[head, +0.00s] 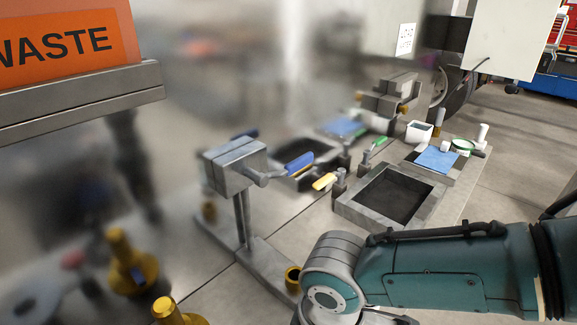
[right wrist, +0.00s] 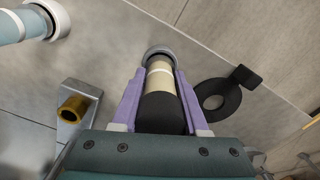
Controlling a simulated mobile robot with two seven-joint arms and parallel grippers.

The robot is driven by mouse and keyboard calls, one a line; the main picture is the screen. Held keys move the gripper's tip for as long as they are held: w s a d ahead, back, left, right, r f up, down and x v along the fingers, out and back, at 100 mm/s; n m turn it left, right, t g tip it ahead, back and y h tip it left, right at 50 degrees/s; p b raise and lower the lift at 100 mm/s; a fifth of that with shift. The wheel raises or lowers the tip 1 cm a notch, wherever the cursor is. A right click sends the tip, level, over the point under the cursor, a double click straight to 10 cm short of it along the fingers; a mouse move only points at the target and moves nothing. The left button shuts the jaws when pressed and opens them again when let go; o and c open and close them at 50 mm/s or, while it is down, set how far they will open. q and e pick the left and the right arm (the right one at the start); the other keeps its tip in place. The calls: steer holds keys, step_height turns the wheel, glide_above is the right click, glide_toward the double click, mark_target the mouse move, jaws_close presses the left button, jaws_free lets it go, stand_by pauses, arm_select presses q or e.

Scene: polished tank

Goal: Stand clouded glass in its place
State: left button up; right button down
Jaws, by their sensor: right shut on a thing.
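In the right wrist view my right gripper (right wrist: 156,100) has its purple fingers closed on a cylinder (right wrist: 158,78). The cylinder is cream with a pale band, a grey rim at its far end and a black near part. I take it for the clouded glass, though its clouding is not clear. In the head view my right arm comes in from the right; its fingers and the held cylinder are hidden below the frame. A brass ring socket (right wrist: 72,109) on a grey plate is left of the gripper; a brass ring (head: 293,276) also shows in the head view. My left gripper is not in view.
Behind my arm a grey tray (head: 424,222) has a dark recess, with a blue cloth (head: 436,159) and white cup (head: 419,131) beyond. Brass fittings (head: 127,262) are lower left. A black ring (right wrist: 213,96) lies right of my gripper.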

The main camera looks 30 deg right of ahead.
steer(key=shift+f, duration=0.1)
steer(key=shift+c, duration=1.8)
jaws_free()
steer(key=shift+o, duration=0.4)
steer(key=shift+o, duration=1.4)
